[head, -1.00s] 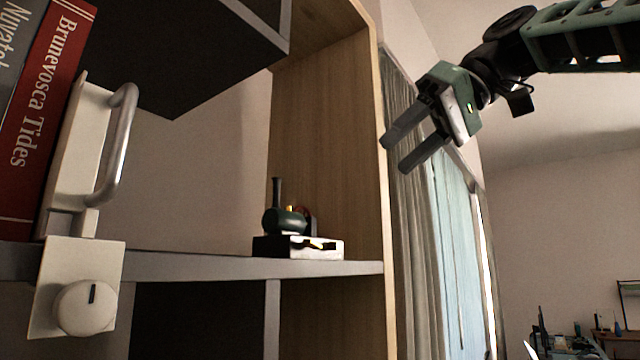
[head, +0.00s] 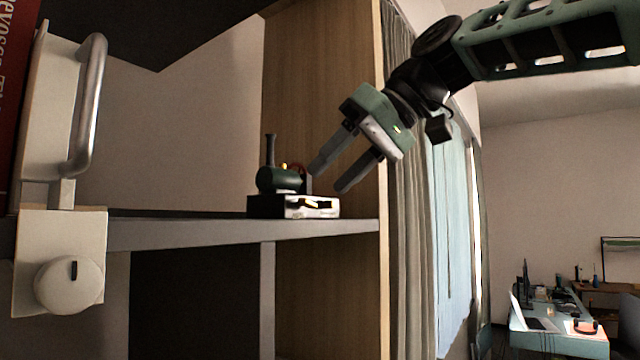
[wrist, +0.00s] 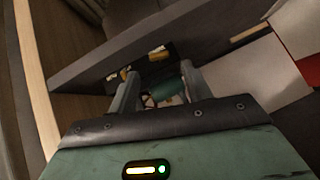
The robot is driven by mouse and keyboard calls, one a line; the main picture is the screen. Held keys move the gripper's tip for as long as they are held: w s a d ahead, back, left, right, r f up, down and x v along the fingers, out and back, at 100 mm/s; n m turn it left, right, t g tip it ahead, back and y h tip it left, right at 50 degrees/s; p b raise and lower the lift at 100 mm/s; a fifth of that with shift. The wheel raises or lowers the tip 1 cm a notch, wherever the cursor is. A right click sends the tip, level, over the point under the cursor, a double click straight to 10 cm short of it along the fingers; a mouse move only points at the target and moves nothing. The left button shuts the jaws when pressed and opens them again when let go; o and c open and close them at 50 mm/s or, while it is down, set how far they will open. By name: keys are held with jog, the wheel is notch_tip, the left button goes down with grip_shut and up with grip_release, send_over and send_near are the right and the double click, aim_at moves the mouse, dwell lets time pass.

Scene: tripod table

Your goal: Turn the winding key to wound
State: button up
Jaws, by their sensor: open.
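A small dark green model steam engine (head: 280,180) with a tall chimney and a red wheel stands on a black-and-white base (head: 310,208) near the shelf's right end. A small yellowish part (head: 309,203) shows on the base's front; I cannot tell for sure whether it is the winding key. My gripper (head: 330,179) is open and empty, above and to the right of the base, pointing down-left. In the wrist view the green engine (wrist: 168,90) appears between and beyond the fingers (wrist: 160,71), with yellow parts (wrist: 158,55) past the fingertips. The key's setting is not readable.
The engine stands on a grey shelf (head: 200,232) beside a wooden side panel (head: 320,100). At left are a white plate with a round knob (head: 68,285), a metal handle (head: 88,105) and a red book (head: 14,100). A dark upper compartment overhangs. The shelf's middle is clear.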

aim_at(309, 201)
jog(key=shift+p+x, duration=0.3)
jog(key=shift+x, duration=1.6)
jog(key=c, duration=1)
jog(key=shift+w+d+m+g, duration=0.15)
jog(key=shift+w+m+g, duration=0.05)
jog(key=shift+m+g, duration=0.1)
jog(key=shift+f+m+g+y, duration=0.15)
jog(key=shift+m+g+y, duration=0.35)
jog(key=shift+y, duration=0.4)
jog(key=o, duration=1)
